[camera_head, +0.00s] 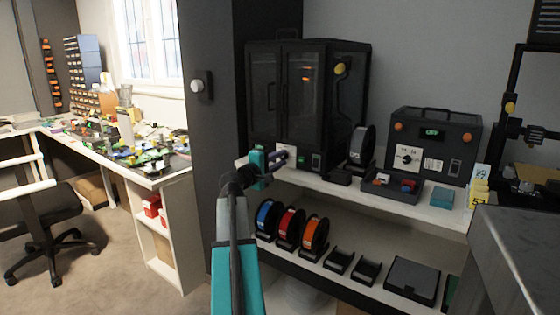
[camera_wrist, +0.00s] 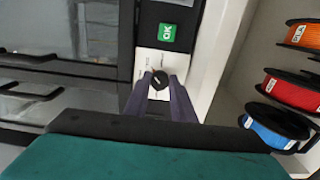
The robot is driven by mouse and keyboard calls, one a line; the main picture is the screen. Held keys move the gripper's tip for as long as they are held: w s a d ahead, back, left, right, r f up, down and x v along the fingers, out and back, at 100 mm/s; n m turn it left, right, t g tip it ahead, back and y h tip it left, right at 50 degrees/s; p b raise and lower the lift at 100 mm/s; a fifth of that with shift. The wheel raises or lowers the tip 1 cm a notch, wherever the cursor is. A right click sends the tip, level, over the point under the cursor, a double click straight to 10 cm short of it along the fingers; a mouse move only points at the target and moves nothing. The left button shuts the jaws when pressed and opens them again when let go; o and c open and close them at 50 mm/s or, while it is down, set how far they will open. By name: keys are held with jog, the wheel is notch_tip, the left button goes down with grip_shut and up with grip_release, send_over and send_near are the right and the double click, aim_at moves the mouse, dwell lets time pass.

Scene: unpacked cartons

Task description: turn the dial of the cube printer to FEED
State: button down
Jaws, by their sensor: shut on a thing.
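My gripper (camera_head: 279,159) reaches the printer's lower front from the left. In the wrist view its two purple fingers (camera_wrist: 159,86) are shut on the dial from both sides. A light pointer mark shows on the knob's face. In the head view the fingers partly cover the plate.
Blue, red and orange spools (camera_head: 289,226) stand on the shelf below. A grey surface (camera_head: 520,250) fills the right front.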

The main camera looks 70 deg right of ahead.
jog(key=c, duration=1.5)
grip_release()
jog(key=shift+s+a+f, duration=0.1)
jog(key=shift+f, duration=0.05)
jog(key=shift+a, duration=0.1)
jog(key=p+v, duration=0.1)
jog(key=v, duration=1.2)
jog(key=shift+a, duration=0.25)
